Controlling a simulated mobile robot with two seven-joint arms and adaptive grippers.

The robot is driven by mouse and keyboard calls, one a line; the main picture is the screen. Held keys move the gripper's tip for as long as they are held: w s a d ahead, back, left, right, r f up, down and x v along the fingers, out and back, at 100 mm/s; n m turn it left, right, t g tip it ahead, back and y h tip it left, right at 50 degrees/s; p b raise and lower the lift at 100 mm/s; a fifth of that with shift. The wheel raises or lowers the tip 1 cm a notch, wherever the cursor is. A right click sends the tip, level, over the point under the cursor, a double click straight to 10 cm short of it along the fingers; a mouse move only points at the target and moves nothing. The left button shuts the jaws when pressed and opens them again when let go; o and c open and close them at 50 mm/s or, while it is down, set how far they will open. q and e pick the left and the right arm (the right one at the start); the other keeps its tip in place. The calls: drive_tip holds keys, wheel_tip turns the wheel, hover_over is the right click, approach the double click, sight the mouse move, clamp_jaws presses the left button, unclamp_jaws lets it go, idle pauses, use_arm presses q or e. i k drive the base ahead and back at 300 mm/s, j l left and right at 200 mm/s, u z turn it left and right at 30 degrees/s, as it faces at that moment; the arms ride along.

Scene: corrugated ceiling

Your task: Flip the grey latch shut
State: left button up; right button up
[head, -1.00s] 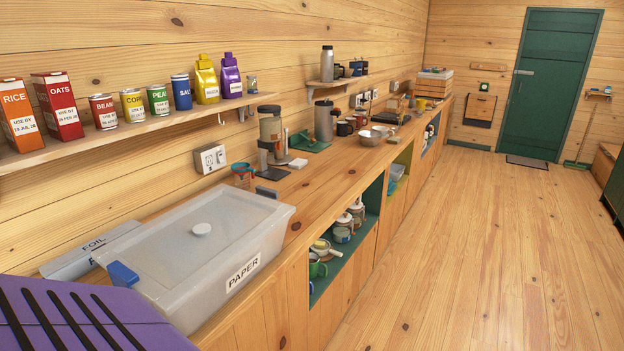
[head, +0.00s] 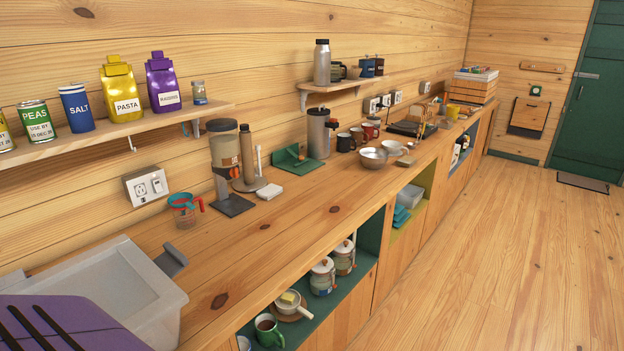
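A translucent plastic box with a pale lid (head: 112,282) sits on the wooden counter at the lower left of the head view. Its near left part is hidden behind a purple slotted shape and cut off by the picture's edge. The grey latch (head: 172,261) is at the box's far right end. It sticks outward from the rim, apart from the box wall, and looks unfastened. Neither of my grippers is in view.
A shelf (head: 120,130) with cans and bags overhangs the counter. The counter (head: 262,232) right of the box is clear. Open cubbies (head: 335,306) lie below.

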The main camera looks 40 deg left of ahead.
sight(172, 261)
drive_tip(key=i+u, duration=0.3)
drive_tip(key=u, duration=0.15)
drive_tip(key=i+l+u, duration=0.15)
drive_tip(key=i+u, duration=0.15)
drive_tip(key=u, duration=0.15)
drive_tip(key=i+l+u, duration=0.2)
drive_tip(key=u, duration=0.3)
drive_tip(key=i+u, duration=0.2)
drive_tip(key=u, duration=0.3)
drive_tip(key=i+l+u, duration=0.15)
drive_tip(key=u, duration=0.35)
drive_tip(key=i+l+u, duration=0.15)
drive_tip(key=u, duration=0.3)
drive_tip(key=i+l+u, duration=0.1)
drive_tip(key=l+u, duration=0.25)
drive_tip(key=u, duration=0.15)
